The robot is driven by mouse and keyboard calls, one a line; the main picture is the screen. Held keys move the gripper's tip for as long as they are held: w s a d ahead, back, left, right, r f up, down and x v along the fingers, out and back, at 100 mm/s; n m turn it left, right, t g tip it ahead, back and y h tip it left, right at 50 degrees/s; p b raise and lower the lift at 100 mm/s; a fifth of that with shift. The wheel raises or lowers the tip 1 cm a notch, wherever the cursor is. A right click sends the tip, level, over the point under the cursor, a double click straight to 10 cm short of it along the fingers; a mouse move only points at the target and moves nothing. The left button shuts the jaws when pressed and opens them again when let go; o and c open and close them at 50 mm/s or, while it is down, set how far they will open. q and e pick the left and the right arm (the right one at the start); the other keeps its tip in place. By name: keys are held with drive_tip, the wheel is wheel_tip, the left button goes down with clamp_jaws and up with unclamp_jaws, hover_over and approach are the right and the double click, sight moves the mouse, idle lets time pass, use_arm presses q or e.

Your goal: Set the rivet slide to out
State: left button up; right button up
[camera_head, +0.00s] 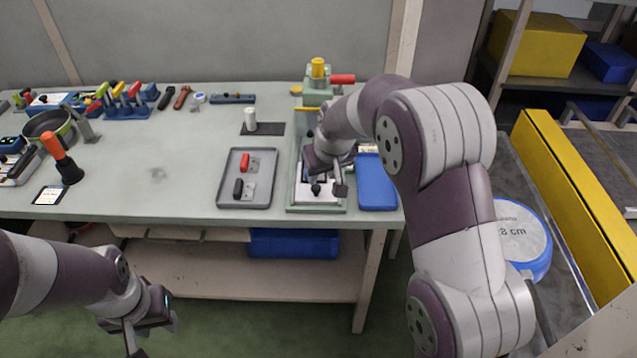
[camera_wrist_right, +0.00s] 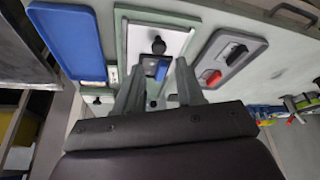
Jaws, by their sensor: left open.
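The riveting station (camera_head: 293,196) is a pale green frame at the table's right end, with a white plate (camera_head: 329,199) at its front. A black round knob (camera_head: 316,189) stands on this plate, apparently the rivet slide's handle; the slide's position is not clear. In the right wrist view the knob (camera_wrist_right: 158,46) lies beyond my fingertips, not between them. My right gripper (camera_head: 328,183) hangs over the station, its fingers apart (camera_wrist_right: 161,68), with a small blue part visible between them. My arm hides part of the station. My left gripper (camera_head: 150,328) is open and empty, in front of the table.
A grey tray (camera_head: 227,197) with a red and a black handle lies left of the station. A blue tray (camera_head: 377,190) lies close on its right. A white cylinder (camera_head: 250,120) stands behind on a dark mat. The conveyor with a yellow rail (camera_head: 574,200) is at right. The table's middle is clear.

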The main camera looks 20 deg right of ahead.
drive_tip(key=v, duration=0.4)
drive_tip(key=shift+s+r, duration=0.15)
drive_tip(key=shift+r, duration=0.15)
drive_tip(key=shift+d, duration=0.1)
drive_tip(key=s+f+g+p, duration=0.1)
drive_tip(key=s+p, duration=0.1)
drive_tip(key=s, duration=0.9)
drive_tip(key=s+d+f+m+g+p, duration=0.1)
drive_tip(key=s+g+p, duration=0.1)
drive_tip(key=s, duration=0.9)
drive_tip(key=shift+s+f+p, duration=0.25)
drive_tip(key=shift+f+p, duration=0.1)
drive_tip(key=shift+p, duration=0.1)
drive_tip(key=shift+s, duration=0.1)
